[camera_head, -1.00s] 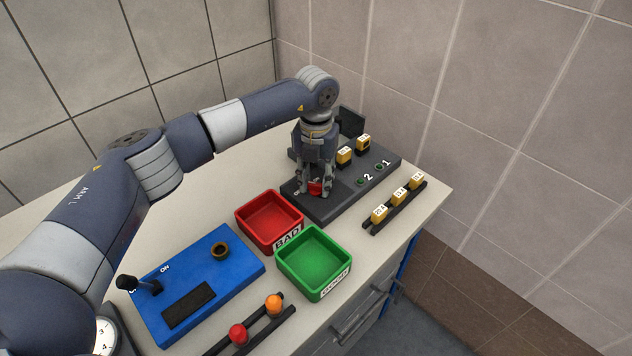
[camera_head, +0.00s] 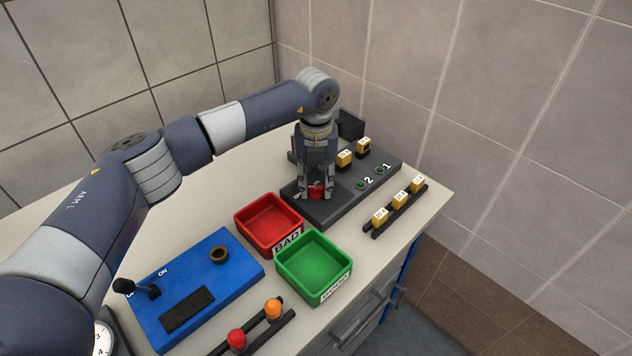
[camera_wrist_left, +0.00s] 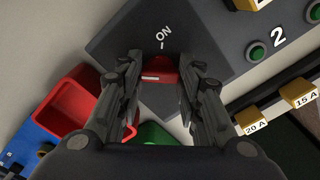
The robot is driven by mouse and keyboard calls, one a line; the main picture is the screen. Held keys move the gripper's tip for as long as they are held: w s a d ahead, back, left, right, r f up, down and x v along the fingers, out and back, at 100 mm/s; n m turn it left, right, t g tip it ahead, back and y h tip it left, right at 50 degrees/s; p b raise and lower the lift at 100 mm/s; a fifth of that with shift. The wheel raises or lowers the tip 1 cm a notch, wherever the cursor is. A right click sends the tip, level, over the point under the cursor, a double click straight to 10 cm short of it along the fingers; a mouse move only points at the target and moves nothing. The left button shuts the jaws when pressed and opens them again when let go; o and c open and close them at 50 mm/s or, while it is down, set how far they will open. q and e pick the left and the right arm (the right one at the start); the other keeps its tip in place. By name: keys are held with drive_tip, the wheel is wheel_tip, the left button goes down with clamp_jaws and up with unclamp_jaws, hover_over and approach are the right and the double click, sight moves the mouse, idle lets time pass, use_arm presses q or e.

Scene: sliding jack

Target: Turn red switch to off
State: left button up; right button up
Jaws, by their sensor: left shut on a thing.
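The red switch (camera_head: 316,191) is a knob on the near end of the dark grey panel (camera_head: 333,209) at the back right of the table. In the left wrist view the red switch (camera_wrist_left: 160,72) lies between the two fingers, with a white mark on it and the "ON" label and tick beyond. My left gripper (camera_head: 316,194) points down from above and is shut on the switch; its fingers (camera_wrist_left: 159,70) also show in the wrist view. The fingers hide part of the knob and any opposite label. My right gripper is not in view.
The panel also carries yellow fuses (camera_head: 345,158) and green buttons (camera_head: 362,185). A fuse rack (camera_head: 396,213) lies to its right. A red bin (camera_head: 270,223) and a green bin (camera_head: 313,266) stand close in front. A blue box (camera_head: 195,290) is at the front left. A tiled wall is behind.

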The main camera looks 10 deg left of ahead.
sight(316, 187)
use_arm(q)
drive_tip(key=o, duration=1.1)
drive_tip(key=shift+c, duration=0.2)
drive_tip(key=shift+r, duration=0.15)
wheel_tip(316, 187, up, 12)
drive_tip(key=shift+f, duration=0.2)
